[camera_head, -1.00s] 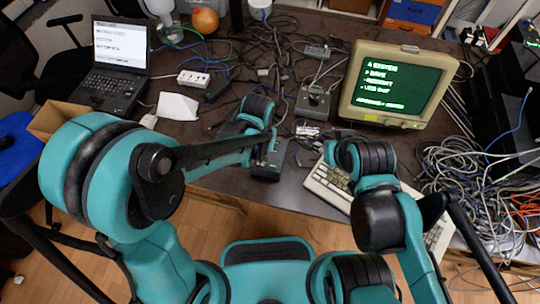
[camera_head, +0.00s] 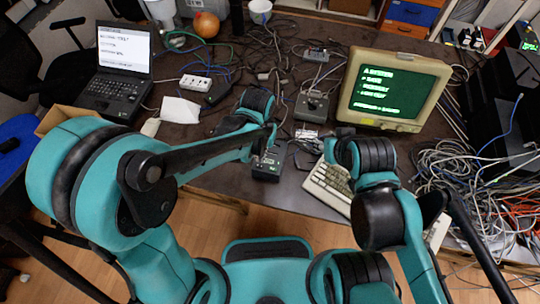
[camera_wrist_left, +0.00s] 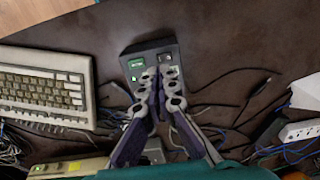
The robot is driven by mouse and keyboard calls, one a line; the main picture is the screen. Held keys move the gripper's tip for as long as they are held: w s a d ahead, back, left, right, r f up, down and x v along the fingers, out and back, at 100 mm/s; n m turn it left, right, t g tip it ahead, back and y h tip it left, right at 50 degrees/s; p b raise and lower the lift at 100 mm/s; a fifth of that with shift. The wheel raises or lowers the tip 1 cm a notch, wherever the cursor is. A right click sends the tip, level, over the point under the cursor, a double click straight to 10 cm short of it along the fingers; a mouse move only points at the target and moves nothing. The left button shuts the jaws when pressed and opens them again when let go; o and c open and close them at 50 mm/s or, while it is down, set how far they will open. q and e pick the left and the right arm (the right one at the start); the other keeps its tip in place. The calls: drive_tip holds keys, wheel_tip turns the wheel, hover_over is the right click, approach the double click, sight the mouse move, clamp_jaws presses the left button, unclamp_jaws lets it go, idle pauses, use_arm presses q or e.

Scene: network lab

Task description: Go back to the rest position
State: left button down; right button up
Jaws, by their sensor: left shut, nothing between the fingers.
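My left gripper (camera_head: 272,137) is above the near part of the dark table, close to a small black box (camera_head: 267,167) with a green label. In the left wrist view the fingers (camera_wrist_left: 158,80) are shut with nothing between them. Their tips overlap the same black box (camera_wrist_left: 150,58), which has a green panel and a switch. I cannot tell the exact gap between the tips and the box. My right arm reaches over the beige keyboard (camera_head: 327,188), and its gripper is not visible.
A beige monitor (camera_head: 353,108) with green text stands at the right, with a cable tangle (camera_head: 460,180) beside it. A laptop (camera_head: 118,75), a white power strip (camera_head: 195,82) and a grey switch box (camera_head: 311,105) are farther back.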

use_arm(q)
drive_tip(key=shift+r+p, duration=0.5)
drive_tip(key=shift+r, duration=0.45)
drive_tip(key=shift+f, duration=0.1)
drive_tip(key=s+a+r+n+t, duration=0.1)
drive_tip(key=s+a+r+t, duration=0.1)
drive_tip(key=a+r, duration=0.4)
drive_tip(key=s+a+r+n+t+b, duration=0.1)
drive_tip(key=a+r+t, duration=0.4)
drive_tip(key=a, duration=0.7)
drive_tip(key=shift+s+r+n, duration=0.5)
drive_tip(key=shift+s+n, duration=0.3)
drive_tip(key=shift+s, duration=0.3)
